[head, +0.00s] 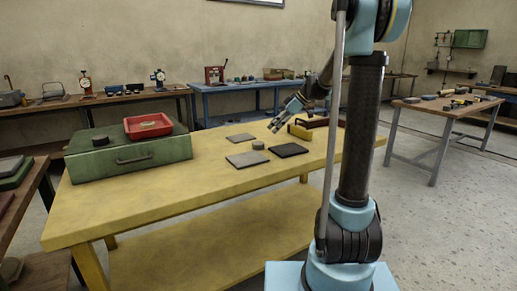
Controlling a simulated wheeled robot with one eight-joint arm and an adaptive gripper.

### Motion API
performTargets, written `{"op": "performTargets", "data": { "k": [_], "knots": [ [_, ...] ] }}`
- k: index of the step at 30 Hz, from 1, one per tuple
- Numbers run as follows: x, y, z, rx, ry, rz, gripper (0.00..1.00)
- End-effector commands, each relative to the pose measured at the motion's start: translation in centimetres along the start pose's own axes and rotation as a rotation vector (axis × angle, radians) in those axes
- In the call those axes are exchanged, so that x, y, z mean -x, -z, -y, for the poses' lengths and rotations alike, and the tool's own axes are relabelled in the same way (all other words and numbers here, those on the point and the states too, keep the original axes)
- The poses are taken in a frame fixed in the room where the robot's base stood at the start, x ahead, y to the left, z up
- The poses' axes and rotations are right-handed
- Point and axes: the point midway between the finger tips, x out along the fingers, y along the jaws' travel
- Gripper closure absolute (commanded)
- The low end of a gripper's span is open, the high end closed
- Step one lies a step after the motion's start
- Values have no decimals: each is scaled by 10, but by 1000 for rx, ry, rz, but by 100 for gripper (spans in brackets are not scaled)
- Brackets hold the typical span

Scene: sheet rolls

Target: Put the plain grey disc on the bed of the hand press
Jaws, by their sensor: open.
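A small grey disc (258,145) sits on the yellow table among flat square plates. A second, darker disc (100,141) lies on top of the green case (130,157) at the left. Both look plain at this size; I cannot tell their markings. My gripper (273,127) is open and empty, above the far side of the yellow table, behind and right of the grey disc and apart from it. I cannot make out a hand press for certain; a dark red frame-like device (214,75) stands on the blue bench at the back.
A red tray (148,126) sits on the green case. Grey plates (247,159) and a black plate (288,150) lie near the grey disc. A yellow-and-dark object (300,130) lies beside my gripper. The front of the yellow table (200,190) is clear.

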Motion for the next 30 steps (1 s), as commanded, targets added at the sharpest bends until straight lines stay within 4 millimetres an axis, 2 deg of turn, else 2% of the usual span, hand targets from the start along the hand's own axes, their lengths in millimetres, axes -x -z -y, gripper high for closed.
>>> {"op": "performTargets", "data": {
  "k": [3,9,20,30],
  "knots": [
    [-22,0,0,1,1,0,40],
    [-52,0,0,0,1,0,40],
    [-72,-2,-1,0,0,1,40],
    [-114,-4,-2,0,0,1,40]
  ]
}}
